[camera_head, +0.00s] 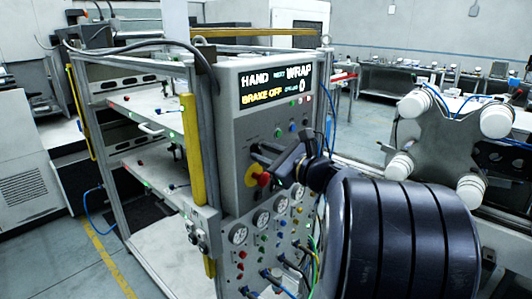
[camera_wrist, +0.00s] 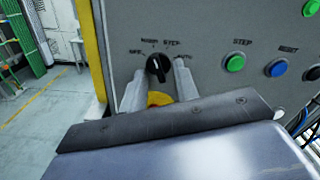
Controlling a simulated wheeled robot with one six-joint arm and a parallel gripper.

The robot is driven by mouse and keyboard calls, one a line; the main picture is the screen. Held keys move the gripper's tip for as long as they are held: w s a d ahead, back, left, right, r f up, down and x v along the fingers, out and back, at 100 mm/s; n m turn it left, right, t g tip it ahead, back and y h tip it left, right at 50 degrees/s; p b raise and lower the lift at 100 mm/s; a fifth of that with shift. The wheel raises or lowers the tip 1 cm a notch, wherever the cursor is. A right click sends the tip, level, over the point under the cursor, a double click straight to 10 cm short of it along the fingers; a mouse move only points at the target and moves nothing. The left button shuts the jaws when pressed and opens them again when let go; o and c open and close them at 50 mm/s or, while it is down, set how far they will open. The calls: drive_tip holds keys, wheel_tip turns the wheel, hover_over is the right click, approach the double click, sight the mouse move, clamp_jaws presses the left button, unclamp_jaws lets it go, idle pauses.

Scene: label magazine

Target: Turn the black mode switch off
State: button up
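The black mode switch (camera_wrist: 157,68) is a round knob on the grey panel, with labels around it that seem to read OFF, HAND, STEP and AUTO. Its white mark points up and slightly left, toward HAND. My gripper (camera_wrist: 159,72) is open, with one finger on each side of the knob and a small gap showing on both sides. Whether either finger touches it I cannot tell. In the head view my gripper (camera_head: 262,157) is at the panel face and the switch cannot be made out behind it.
A red stop button on a yellow plate (camera_head: 256,177) sits just below my gripper. Green (camera_wrist: 235,63) and blue (camera_wrist: 277,68) buttons are to the right. The display (camera_head: 275,88) reads HAND, WRAP and BRAKE OFF. Gauges (camera_head: 261,218) and hoses are lower down. A yellow post (camera_head: 193,150) stands left.

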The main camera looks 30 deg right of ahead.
clamp_jaws()
drive_tip(key=shift+f+n+b, duration=0.15)
drive_tip(key=shift+n+b, duration=0.15)
drive_tip(key=shift+b, duration=0.6)
drive_tip(key=n+b, duration=0.3)
drive_tip(key=b, duration=0.1)
drive_tip(key=shift+f, duration=0.15)
drive_tip(key=n+b, duration=0.3)
drive_tip(key=b, duration=0.1)
drive_tip(key=shift+d, duration=0.1)
drive_tip(key=shift+r+n+b, duration=0.3)
drive_tip(key=shift+n+b, duration=0.9)
drive_tip(key=shift+b, duration=0.05)
